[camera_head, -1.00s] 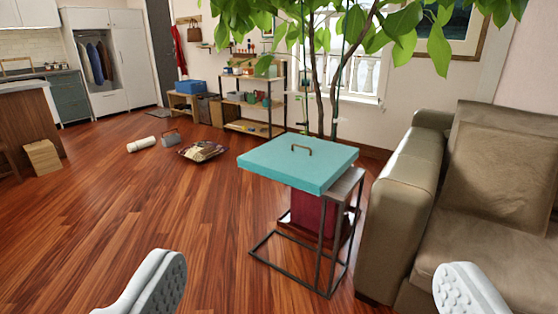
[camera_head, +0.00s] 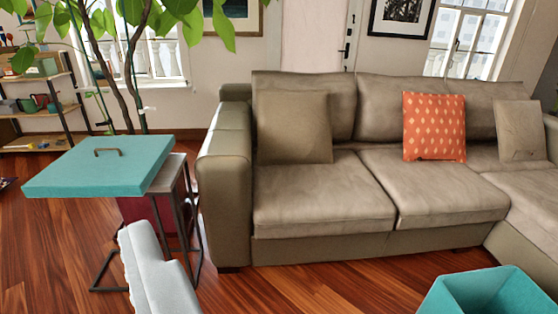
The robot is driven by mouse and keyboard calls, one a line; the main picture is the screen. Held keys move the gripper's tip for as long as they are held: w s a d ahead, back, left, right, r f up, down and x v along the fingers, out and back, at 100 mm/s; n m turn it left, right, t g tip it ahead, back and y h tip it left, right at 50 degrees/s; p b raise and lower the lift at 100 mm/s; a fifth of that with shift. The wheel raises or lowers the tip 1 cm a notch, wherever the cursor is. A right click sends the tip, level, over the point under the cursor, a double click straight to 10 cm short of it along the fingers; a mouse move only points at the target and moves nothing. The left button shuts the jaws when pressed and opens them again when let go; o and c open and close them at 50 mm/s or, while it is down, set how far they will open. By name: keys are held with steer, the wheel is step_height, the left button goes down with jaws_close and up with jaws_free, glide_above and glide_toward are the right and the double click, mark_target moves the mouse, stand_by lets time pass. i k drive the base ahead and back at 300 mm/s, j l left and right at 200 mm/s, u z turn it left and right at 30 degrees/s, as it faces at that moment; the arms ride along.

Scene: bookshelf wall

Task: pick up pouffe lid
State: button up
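The pouffe lid (camera_head: 98,170) is a flat teal square slab with a small bronze handle on top. It lies flat on a small side table with a dark metal frame (camera_head: 186,210), left of the sofa, and overhangs the table top. An open-topped teal box (camera_head: 487,292), matching the lid in colour, is cut off at the bottom right; it looks like the pouffe. One pale grey finger of my gripper (camera_head: 155,272) shows at the lower left, in front of the table and apart from the lid. The other finger is out of view. Nothing is against the visible finger's ridged side.
A beige sofa (camera_head: 322,198) with an orange patterned cushion (camera_head: 434,127) fills the middle and right. A leafy plant (camera_head: 128,60) rises behind the table. A dark red object (camera_head: 140,208) is under the table. Wood floor (camera_head: 320,285) is clear before the sofa.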

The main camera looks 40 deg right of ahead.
mark_target(96, 166)
steer(key=z, duration=2.8)
steer(key=u, duration=2.8)
steer(key=i+l, duration=0.1)
steer(key=i, duration=0.55)
steer(key=i+l+u, duration=0.1)
steer(key=i, duration=0.6)
steer(key=i+l, duration=0.2)
steer(key=i, duration=0.45)
